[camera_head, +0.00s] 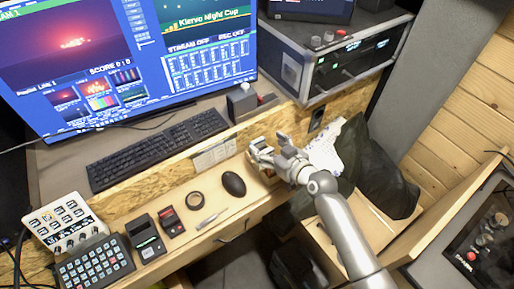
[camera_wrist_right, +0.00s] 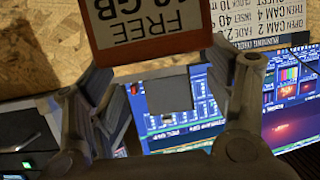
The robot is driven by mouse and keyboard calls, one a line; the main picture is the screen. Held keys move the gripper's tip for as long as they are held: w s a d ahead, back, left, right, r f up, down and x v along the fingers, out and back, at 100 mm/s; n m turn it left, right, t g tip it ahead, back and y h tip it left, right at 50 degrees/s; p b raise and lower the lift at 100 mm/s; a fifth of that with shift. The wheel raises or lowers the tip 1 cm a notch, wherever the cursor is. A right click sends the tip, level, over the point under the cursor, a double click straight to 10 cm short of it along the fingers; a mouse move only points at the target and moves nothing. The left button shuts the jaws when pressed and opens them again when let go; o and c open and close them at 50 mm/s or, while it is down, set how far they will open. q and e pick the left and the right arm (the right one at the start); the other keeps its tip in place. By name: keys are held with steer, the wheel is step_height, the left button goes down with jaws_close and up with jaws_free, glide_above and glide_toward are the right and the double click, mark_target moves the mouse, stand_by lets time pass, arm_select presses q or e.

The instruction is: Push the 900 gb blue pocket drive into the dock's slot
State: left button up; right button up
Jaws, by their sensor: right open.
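My right gripper (camera_head: 262,150) is open above the desk's right end, near the OSB wall strip. In the right wrist view its fingers (camera_wrist_right: 155,110) frame a label card or drive face (camera_wrist_right: 150,25) with an orange-red edge. Its upside-down text reads "FREE" and "GB"; the full number is cut off. I cannot tell whether the fingers touch it. No blue drive is clearly visible. My left gripper is not in view.
A mouse (camera_head: 233,184), tape roll (camera_head: 194,200) and pen-like tool (camera_head: 209,219) lie on the desk. The keyboard (camera_head: 158,148) and monitor (camera_head: 128,55) are behind. A rack case (camera_head: 340,62) stands back right. A button panel (camera_head: 95,266) and mixer (camera_head: 64,222) are at left.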

mark_target(259, 142)
steer(key=shift+s+f+p+x, duration=0.1)
steer(key=shift+f+p+x, duration=0.1)
steer(key=shift+x, duration=1.05)
steer(key=shift+s+f+p+x, duration=0.1)
steer(key=shift+p+x, duration=0.1)
steer(key=shift+x, duration=1.05)
steer(key=shift+a, duration=0.15)
steer(key=c, duration=1.1)
